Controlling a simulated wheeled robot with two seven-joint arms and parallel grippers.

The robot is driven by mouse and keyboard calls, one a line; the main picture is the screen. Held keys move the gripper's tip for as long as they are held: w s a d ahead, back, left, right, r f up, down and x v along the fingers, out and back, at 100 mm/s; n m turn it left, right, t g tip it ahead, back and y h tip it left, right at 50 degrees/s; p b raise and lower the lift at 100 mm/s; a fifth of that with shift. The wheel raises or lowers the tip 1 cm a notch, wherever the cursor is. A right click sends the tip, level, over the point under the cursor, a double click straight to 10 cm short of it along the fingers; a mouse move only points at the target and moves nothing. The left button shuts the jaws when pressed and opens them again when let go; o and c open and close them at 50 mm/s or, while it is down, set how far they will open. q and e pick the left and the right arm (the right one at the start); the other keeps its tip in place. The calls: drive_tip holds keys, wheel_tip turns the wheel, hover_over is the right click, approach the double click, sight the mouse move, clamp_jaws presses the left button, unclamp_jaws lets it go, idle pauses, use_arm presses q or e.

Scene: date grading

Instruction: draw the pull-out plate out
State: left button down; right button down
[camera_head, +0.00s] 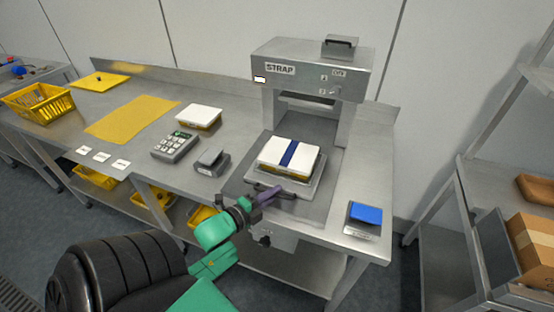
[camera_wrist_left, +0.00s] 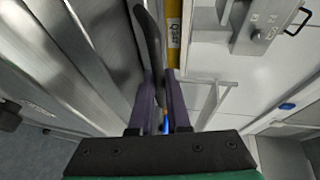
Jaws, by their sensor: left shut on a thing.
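The pull-out plate (camera_head: 312,187) is a flat metal plate at the front of the strapping machine (camera_head: 312,72). A white-topped yellow box with a blue strap (camera_head: 288,154) lies on it, in front of the machine's arch. The plate's dark handle (camera_head: 291,196) runs along its front edge. My left gripper (camera_head: 268,194) comes from the front left and is shut on this handle. In the left wrist view the dark handle (camera_wrist_left: 150,45) runs between the purple fingers of my gripper (camera_wrist_left: 163,98). The fingers partly hide the handle. My right gripper is not in view.
A grey device (camera_head: 211,162), a keypad unit (camera_head: 175,146) and a white-topped box (camera_head: 199,116) stand left on the steel table. A blue pad on a small stand (camera_head: 365,214) is at the right front corner. Floor is open in front of the table.

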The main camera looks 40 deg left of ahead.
use_arm(q)
drive_tip(key=shift+s, duration=0.1)
idle(0.3)
drive_tip(key=c, duration=1.2)
unclamp_jaws()
drive_tip(key=shift+o, duration=0.2)
drive_tip(key=d+p+v, duration=0.1)
drive_tip(key=p+v, duration=0.1)
drive_tip(key=v, duration=1.2)
drive_tip(key=shift+s+a, duration=0.3)
drive_tip(key=shift+a, duration=0.1)
